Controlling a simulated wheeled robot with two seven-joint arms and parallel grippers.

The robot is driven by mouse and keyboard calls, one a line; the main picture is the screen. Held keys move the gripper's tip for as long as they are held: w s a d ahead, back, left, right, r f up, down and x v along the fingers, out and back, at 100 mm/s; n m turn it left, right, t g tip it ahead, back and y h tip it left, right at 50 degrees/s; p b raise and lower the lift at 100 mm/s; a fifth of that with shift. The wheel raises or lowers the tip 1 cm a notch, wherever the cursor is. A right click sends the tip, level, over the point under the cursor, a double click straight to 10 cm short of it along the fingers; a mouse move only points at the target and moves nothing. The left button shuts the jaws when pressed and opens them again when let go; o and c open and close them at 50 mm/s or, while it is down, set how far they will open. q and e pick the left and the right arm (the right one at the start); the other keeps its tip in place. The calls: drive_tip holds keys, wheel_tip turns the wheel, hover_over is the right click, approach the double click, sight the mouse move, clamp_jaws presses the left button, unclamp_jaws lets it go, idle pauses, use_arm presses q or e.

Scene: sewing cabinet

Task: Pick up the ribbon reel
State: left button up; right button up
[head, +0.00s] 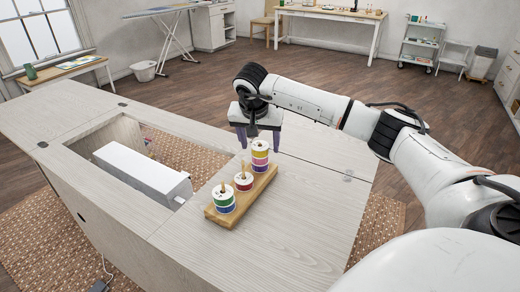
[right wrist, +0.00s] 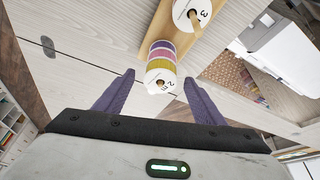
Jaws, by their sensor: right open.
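A wooden stand (head: 240,206) with upright pegs lies on the cabinet top. Ribbon reels sit on it: a green and blue stack (head: 222,199) at the near end, a red-banded reel (head: 243,182) in the middle, and a purple, yellow and pink stack (head: 260,156) at the far end. My right gripper (head: 259,146) points down over the far stack, open and empty. In the right wrist view the far stack (right wrist: 161,66) shows its white top between and just beyond the spread purple fingers (right wrist: 158,84). Contact cannot be told. My left gripper is out of view.
The pale wooden cabinet top (head: 300,220) is clear right of the stand. A white sewing machine (head: 142,172) sits in the cabinet's opening on the left. Tables, an ironing board (head: 160,11) and a trolley (head: 421,43) stand far back.

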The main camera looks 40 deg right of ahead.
drive_tip(key=c, duration=1.1)
drive_tip(key=shift+r, duration=0.1)
drive_tip(key=shift+c, duration=0.2)
wheel_tip(320, 180, up, 10)
